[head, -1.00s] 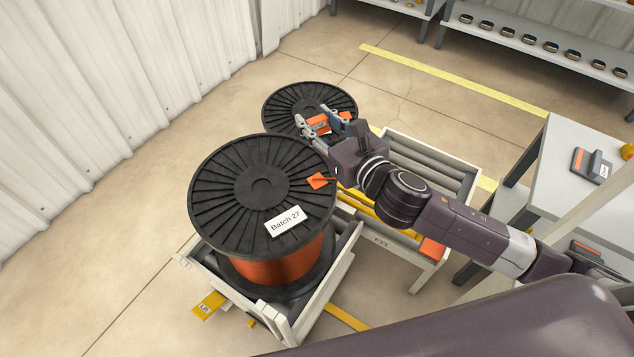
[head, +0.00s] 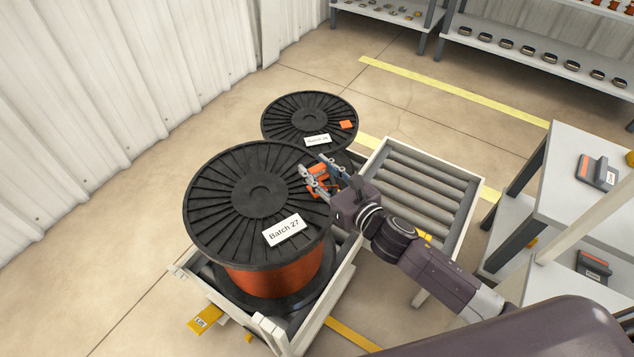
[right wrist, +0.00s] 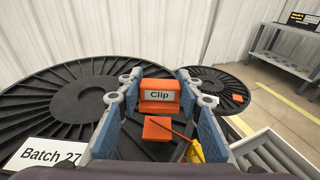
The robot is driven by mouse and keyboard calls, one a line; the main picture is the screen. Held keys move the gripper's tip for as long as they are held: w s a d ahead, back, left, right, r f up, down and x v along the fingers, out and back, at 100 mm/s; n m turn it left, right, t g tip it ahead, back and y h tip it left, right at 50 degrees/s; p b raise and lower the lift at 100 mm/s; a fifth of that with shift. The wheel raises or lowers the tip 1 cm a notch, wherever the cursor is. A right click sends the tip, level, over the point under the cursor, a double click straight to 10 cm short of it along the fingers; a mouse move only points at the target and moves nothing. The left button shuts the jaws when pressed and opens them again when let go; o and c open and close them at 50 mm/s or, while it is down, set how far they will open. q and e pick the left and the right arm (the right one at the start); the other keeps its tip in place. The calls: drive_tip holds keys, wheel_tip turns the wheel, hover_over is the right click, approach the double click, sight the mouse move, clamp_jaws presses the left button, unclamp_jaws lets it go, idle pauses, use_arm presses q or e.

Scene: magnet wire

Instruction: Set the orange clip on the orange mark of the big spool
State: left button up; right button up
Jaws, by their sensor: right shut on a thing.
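The big spool (head: 215,200) with black ribbed flange, copper winding and a "Batch 27" label (head: 284,230) stands upright in a pale frame. My right gripper (head: 316,175) is shut on the orange clip (right wrist: 160,95), over the flange's right edge. In the head view the gripper largely hides the mark. My left gripper is not in view.
A wire end with a yellow part (right wrist: 193,150) lies beside the mark. A second spool (head: 300,110) with its own orange mark (head: 346,125) stands behind. A roller stand (head: 440,165) is to the right, a table (head: 560,180) farther right.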

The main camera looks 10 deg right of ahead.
drive_tip(key=shift+f+b, duration=0.4)
drive_tip(key=shift+f, duration=1.8)
drive_tip(key=shift+f, duration=0.1)
drive_tip(key=o, duration=0.7)
drive_tip(key=shift+f, duration=0.1)
drive_tip(key=o, duration=0.5)
drive_tip(key=shift+c, duration=0.2)
drive_tip(key=shift+r, duration=0.25)
drive_tip(key=shift+s+d, duration=0.15)
drive_tip(key=shift+s, duration=0.15)
drive_tip(key=b+v, duration=0.1)
drive_tip(key=v, duration=1)
drive_tip(key=shift+s, duration=0.15)
